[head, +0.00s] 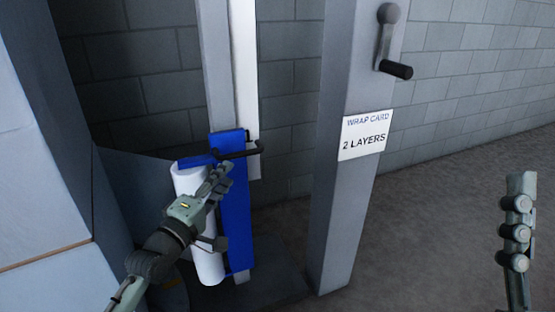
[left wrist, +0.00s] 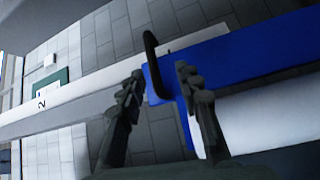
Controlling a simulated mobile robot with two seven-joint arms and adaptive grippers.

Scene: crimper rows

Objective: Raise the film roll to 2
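The white film roll (head: 205,255) stands upright in a blue carriage (head: 236,205) on a grey mast (head: 218,70). A black handle (head: 245,151) sticks out from the top of the carriage. My left gripper (head: 220,176) is in front of the roll and carriage, just left of the handle. In the left wrist view its fingers (left wrist: 158,82) are apart, with the black handle (left wrist: 152,65) showing between them; contact cannot be told. A green plate marked 2 (left wrist: 45,97) lies along the mast, away from the carriage. My right gripper (head: 520,185) hangs at the right edge; its fingers cannot be made out.
A grey post (head: 335,210) stands right of the mast, with a crank (head: 388,40) and a card reading "WRAP CARD 2 LAYERS" (head: 365,135). A large pale wrapped load (head: 40,180) stands at the left. The floor (head: 430,230) right of the post is clear.

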